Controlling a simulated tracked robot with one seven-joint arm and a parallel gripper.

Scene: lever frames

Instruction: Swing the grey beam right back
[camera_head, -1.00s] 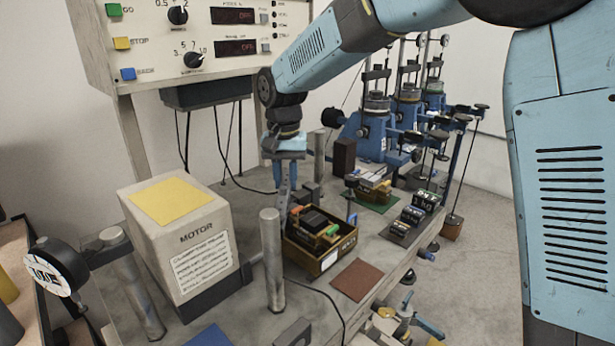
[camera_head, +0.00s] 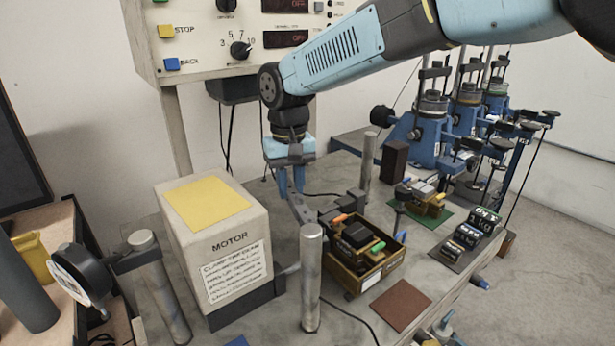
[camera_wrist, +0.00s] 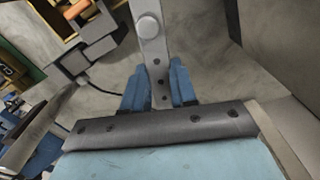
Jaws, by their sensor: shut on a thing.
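The grey beam (camera_wrist: 153,60) is a flat metal bar with small holes and a round pale knob. In the wrist view it passes between the blue fingers of my gripper (camera_wrist: 158,88), which are shut on it. In the head view my gripper (camera_head: 291,184) points down behind the motor box, left of the open parts tray. A short stretch of the beam (camera_head: 303,210) shows running from the fingers towards the tray; the rest is hidden by the fingers and things in front.
The motor box (camera_head: 232,241) stands close at the left, with a metal post (camera_head: 311,285) in front. The parts tray (camera_head: 375,274) lies right of the post. Another post (camera_head: 367,165) stands behind. Blue lever presses (camera_head: 428,135) fill the back right.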

